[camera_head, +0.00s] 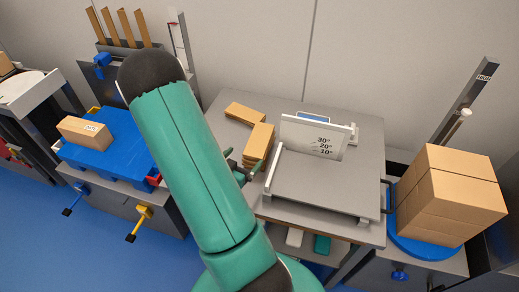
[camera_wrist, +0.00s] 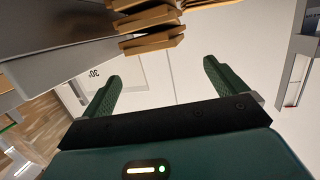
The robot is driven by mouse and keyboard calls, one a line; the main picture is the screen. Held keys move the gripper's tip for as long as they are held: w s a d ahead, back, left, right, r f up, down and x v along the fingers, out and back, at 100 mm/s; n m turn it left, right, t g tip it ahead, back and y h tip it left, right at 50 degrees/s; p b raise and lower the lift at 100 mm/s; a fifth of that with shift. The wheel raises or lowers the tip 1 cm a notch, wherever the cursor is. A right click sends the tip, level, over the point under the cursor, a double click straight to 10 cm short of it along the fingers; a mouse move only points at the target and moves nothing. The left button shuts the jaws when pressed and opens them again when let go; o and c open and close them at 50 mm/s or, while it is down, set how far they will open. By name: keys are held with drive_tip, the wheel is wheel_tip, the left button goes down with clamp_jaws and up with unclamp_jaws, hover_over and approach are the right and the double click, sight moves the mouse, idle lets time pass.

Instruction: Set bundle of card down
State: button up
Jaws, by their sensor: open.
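Two bundles of flat brown card lie on the grey table (camera_head: 372,133) in the head view. The nearer bundle (camera_head: 260,139) is a stack just beyond my gripper (camera_head: 243,163), and the farther bundle (camera_head: 245,113) lies flat behind it. My gripper is open, and its green fingers are partly hidden by my arm. In the wrist view, my gripper (camera_wrist: 162,75) shows two fingers wide apart with nothing between them. Stacked card (camera_wrist: 150,38) shows beyond the fingertips at the top, apart from them. I cannot tell which bundle is the task's one.
A tilting plate fixture (camera_head: 322,185) with an angle scale (camera_head: 315,135) stands right of the card. Brown boxes (camera_head: 450,195) sit on a blue round base (camera_head: 425,247) at the right. A blue platform (camera_head: 105,150) with one box (camera_head: 84,132) is at the left.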

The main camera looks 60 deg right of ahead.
hover_over(260, 149)
wheel_tip(260, 149, down, 2)
drive_tip(key=shift+w+a+f, duration=0.1)
drive_tip(key=shift+w+f, duration=0.05)
drive_tip(key=shift+f, duration=0.1)
drive_tip(key=c, duration=1.5)
drive_tip(key=shift+c, duration=0.2)
drive_tip(key=shift+r, duration=0.25)
